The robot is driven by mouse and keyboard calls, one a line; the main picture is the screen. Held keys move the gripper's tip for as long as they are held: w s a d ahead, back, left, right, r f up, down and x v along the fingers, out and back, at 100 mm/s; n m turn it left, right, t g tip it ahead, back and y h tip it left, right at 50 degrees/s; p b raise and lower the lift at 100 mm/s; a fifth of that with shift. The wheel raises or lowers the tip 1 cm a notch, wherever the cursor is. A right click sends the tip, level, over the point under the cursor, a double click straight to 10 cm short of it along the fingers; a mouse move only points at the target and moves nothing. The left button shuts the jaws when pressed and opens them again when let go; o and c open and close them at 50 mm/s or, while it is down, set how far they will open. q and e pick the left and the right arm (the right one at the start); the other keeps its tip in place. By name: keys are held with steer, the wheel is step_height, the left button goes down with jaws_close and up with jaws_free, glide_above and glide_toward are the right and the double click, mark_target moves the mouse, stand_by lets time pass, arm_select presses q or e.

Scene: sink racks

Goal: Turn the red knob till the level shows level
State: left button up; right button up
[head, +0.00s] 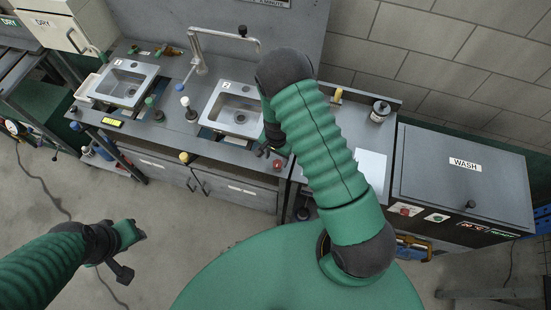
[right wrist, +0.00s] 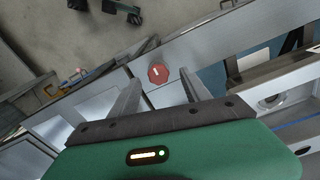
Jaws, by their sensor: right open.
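The red knob (head: 277,164) sits on the front face of the counter, below the sink marked 2. In the right wrist view the red knob (right wrist: 158,74) has a white mark and appears between my open fingers, which do not visibly touch it. My right gripper (head: 268,150) is partly hidden by my arm in the head view; its two fingers (right wrist: 160,84) stand apart and empty. A yellow bar (head: 112,122) on the left counter front may be the level; its reading is too small to tell. My left gripper (head: 132,254) is low at left, away from the counter.
Two sinks (head: 124,84) (head: 236,107) are set in the counter, with a tall faucet (head: 200,62) between them. Several coloured posts stand along the counter. A wash unit (head: 464,180) stands at right. The floor before the cabinets is open.

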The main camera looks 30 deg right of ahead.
mark_target(278, 162)
steer(key=f, duration=0.1)
steer(key=d+f, duration=0.1)
steer(key=f, duration=0.1)
steer(key=shift+d+f, duration=0.25)
steer(key=shift+d, duration=0.05)
steer(key=shift+w+d+f, duration=0.1)
steer(key=shift+d+f, duration=0.05)
steer(key=shift+a, duration=0.3)
steer(key=shift+c, duration=0.2)
steer(key=shift+a+r, duration=0.3)
steer(key=shift+a, duration=0.25)
steer(key=c, duration=0.7)
steer(key=shift+c, duration=1.2)
steer(key=shift+d, duration=0.15)
jaws_close()
arm_select(q)
steer(key=shift+s+d+r, duration=0.2)
steer(key=shift+d+r, duration=0.25)
steer(key=shift+d, duration=0.2)
arm_select(e)
steer(key=shift+d, duration=0.25)
